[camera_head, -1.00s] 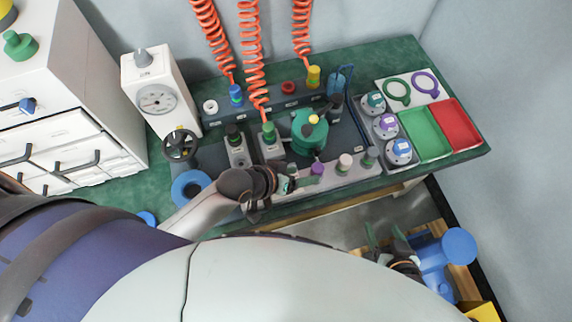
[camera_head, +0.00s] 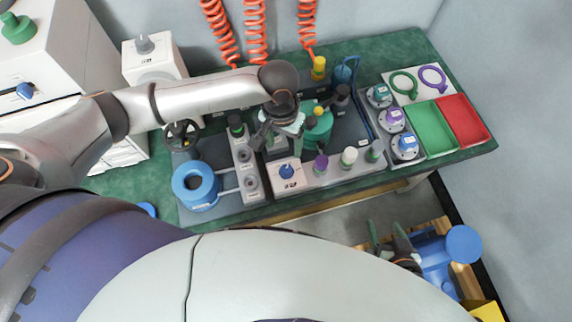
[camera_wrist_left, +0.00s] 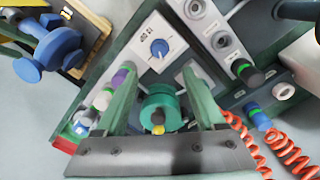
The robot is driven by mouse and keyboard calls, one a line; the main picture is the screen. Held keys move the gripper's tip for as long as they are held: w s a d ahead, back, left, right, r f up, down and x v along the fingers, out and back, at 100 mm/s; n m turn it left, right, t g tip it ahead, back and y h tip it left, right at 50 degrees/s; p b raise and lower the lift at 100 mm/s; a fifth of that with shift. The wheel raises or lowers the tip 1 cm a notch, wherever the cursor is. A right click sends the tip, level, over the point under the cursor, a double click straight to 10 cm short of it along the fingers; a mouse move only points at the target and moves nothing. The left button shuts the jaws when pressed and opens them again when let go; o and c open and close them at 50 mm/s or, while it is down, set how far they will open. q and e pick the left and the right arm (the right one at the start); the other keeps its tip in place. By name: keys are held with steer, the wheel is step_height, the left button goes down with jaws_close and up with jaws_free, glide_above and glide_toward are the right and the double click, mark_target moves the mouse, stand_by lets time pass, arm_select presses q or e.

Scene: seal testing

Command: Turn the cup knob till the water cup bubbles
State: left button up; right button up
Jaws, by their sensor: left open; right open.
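A blue knob (camera_head: 287,171) sits on a white panel at the bench front; it also shows in the left wrist view (camera_wrist_left: 159,47). I cannot read its label. A round blue vessel (camera_head: 194,186), perhaps the water cup, stands at the left with two pipes to a grey block. No bubbles can be made out. My left gripper (camera_head: 279,144) is open above the station, behind the knob and apart from it. In the left wrist view its green fingers (camera_wrist_left: 160,84) frame a green round body with a yellow knob (camera_wrist_left: 160,108). My right gripper (camera_head: 387,236) is open and empty, low before the bench.
Red coiled hoses (camera_head: 256,30) hang behind the left gripper. Several knobs and posts (camera_head: 348,157) line the front right. Green (camera_head: 431,128) and red trays (camera_head: 463,119) lie at the right. A black handwheel (camera_head: 182,135) is at the left.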

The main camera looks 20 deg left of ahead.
mark_target(286, 168)
arm_select(q)
steer(key=f, duration=0.4)
steer(key=f+b, duration=0.1)
steer(key=f, duration=0.3)
steer(key=f+b, duration=0.1)
steer(key=f, duration=0.3)
steer(key=shift+d+f, duration=0.15)
steer(key=shift+d, duration=0.1)
jaws_close()
